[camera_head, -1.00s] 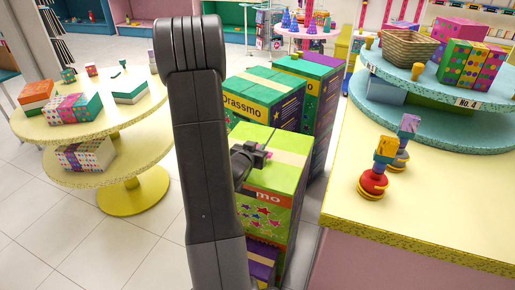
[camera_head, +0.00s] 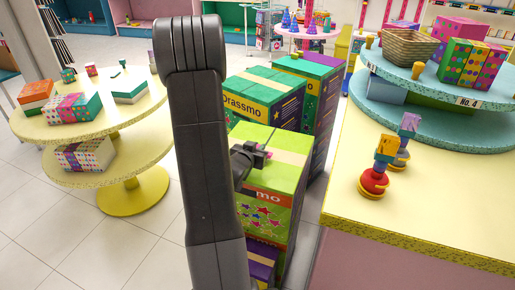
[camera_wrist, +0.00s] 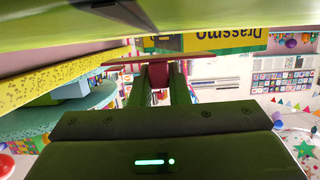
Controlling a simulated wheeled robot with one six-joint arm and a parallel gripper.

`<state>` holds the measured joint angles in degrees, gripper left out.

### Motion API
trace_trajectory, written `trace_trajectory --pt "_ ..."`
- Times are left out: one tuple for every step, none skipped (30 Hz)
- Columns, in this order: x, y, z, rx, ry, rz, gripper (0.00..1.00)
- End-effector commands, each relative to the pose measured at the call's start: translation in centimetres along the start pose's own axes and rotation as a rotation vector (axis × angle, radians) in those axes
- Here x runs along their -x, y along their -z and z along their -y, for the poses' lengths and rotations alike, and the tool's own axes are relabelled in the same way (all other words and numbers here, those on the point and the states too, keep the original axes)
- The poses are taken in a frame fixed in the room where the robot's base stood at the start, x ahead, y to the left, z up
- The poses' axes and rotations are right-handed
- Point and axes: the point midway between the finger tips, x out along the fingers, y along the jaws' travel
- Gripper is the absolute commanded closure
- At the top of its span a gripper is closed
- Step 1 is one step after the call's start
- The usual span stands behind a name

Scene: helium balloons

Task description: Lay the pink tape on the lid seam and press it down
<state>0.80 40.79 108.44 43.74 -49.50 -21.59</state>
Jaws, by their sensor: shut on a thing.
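A green box (camera_head: 268,195) printed with stars stands on a purple box in the middle of the head view. In the wrist view, which is upside down, my gripper (camera_wrist: 160,88) is shut on the pink tape (camera_wrist: 158,76). A thin pinkish strip spreads sideways there, close to the green lid surface (camera_wrist: 60,28). Whether it touches is unclear.
More green-topped boxes (camera_head: 262,98) stand right behind. A yellow counter (camera_head: 430,190) with stacked toys (camera_head: 375,180) is close on the right. A round yellow table (camera_head: 140,110) with gift boxes is on the left. Tiled floor (camera_head: 60,220) is clear at the front left.

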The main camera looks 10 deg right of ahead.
Motion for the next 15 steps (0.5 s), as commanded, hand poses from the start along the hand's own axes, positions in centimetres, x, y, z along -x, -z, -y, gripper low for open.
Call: trace_trajectory --pt "-0.1 -0.3 0.0 0.0 0.0 0.0 1.0" --pt "-0.1 -0.3 0.0 0.0 0.0 0.0 1.0" --pt "-0.1 -0.5 0.0 0.0 0.0 0.0 1.0" --pt "-0.1 -0.5 0.0 0.0 0.0 0.0 1.0" --pt "-0.2 -0.6 0.0 0.0 0.0 0.0 1.0" --pt "-0.2 -0.7 0.0 0.0 0.0 0.0 1.0" --pt "-0.2 -0.8 0.0 0.0 0.0 0.0 1.0" --pt "-0.2 -0.8 0.0 0.0 0.0 0.0 1.0" --pt "-0.3 -0.9 0.0 0.0 0.0 0.0 1.0" --pt "-0.3 -1.0 0.0 0.0 0.0 0.0 1.0" --pt "-0.3 -1.1 0.0 0.0 0.0 0.0 1.0" --pt "-0.3 -1.2 0.0 0.0 0.0 0.0 1.0" --pt "-0.4 -1.2 0.0 0.0 0.0 0.0 1.0" --pt "-0.4 -1.3 0.0 0.0 0.0 0.0 1.0" --pt "-0.4 -1.4 0.0 0.0 0.0 0.0 1.0"
